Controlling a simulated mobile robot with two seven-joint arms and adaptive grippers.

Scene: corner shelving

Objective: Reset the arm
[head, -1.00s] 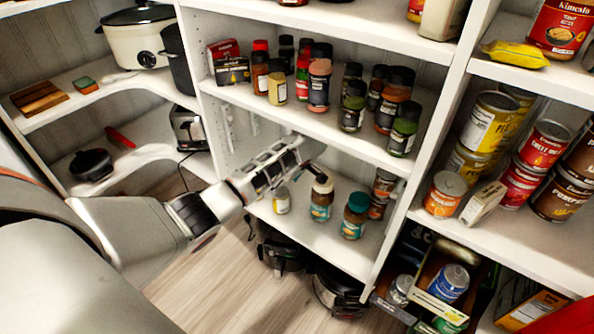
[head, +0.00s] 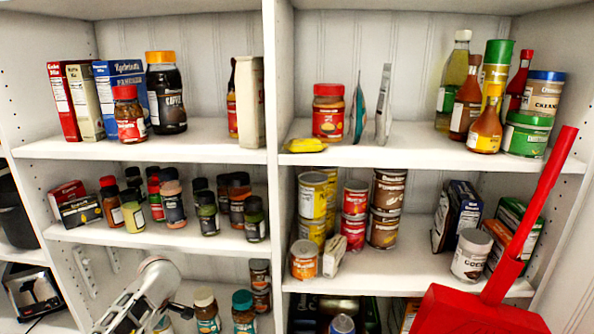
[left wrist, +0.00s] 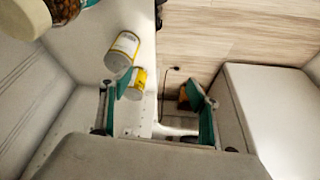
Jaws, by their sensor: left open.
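My left arm comes in at the bottom left of the head view, in front of the lower shelves. Its gripper is cut off by the bottom edge there. In the left wrist view my left gripper (left wrist: 157,112) is open, with its two green-padded fingers apart and nothing between them touching both. A yellow-and-white can (left wrist: 122,52) and a second yellow can (left wrist: 136,84) show beyond the left finger. My right gripper is in neither view.
Spice jars (head: 172,200) fill the middle left shelf. Jars with teal and cream lids (head: 243,312) stand low beside my left arm. Stacked cans (head: 355,215) are on the right shelf. A red dustpan-like tool (head: 480,308) rises at the front right. Wood floor (left wrist: 240,40) shows in the wrist view.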

